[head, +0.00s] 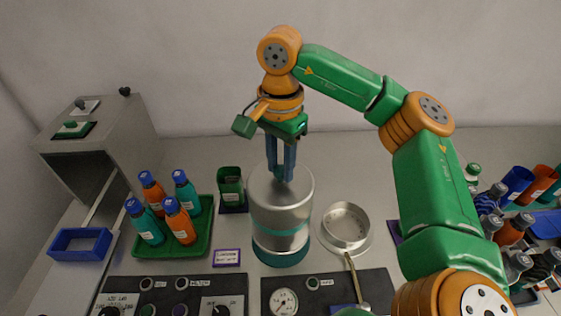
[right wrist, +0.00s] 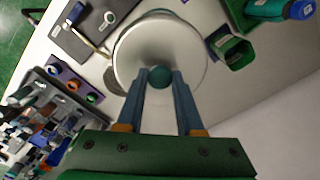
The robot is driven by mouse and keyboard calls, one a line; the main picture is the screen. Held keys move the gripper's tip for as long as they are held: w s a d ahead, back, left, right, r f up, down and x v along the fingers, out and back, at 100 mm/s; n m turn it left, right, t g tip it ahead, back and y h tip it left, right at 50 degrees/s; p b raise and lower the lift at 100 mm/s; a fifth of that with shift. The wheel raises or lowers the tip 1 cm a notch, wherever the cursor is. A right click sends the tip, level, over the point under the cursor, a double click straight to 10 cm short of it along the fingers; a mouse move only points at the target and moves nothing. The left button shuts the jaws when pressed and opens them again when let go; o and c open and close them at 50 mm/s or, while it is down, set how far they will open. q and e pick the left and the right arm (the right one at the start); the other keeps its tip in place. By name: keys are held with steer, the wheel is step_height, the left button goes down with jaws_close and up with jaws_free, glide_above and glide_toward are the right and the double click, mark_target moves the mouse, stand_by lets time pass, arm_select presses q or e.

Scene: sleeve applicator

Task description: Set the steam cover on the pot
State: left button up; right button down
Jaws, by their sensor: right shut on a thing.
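The steam cover (head: 281,194) is a silver cylinder-like cover with a flat round top. My right gripper (head: 281,176) comes down from above and is shut on its teal knob. In the right wrist view the gripper (right wrist: 160,76) has one finger on each side of the round teal knob (right wrist: 160,78), in the middle of the cover's silver top (right wrist: 185,55). The pot (head: 281,244), silver with teal at the band and base, stands directly below the cover, which looks upright and lined up. I cannot tell whether they touch. My left gripper is not in view.
A shallow silver pan (head: 347,224) stands right of the pot. A green tray (head: 205,238) with several bottles and a green cup (head: 231,187) stand left. Control panels (head: 325,287) with a gauge lie in front. Several bottles and cups crowd the far right.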

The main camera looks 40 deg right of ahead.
mark_target(280, 182)
steer(key=shift+f+b, duration=1.95)
steer(key=shift+f, duration=0.7)
jaws_free()
steer(key=shift+r, duration=0.15)
step_height(280, 182, up, 6)
steer(key=p, duration=0.6)
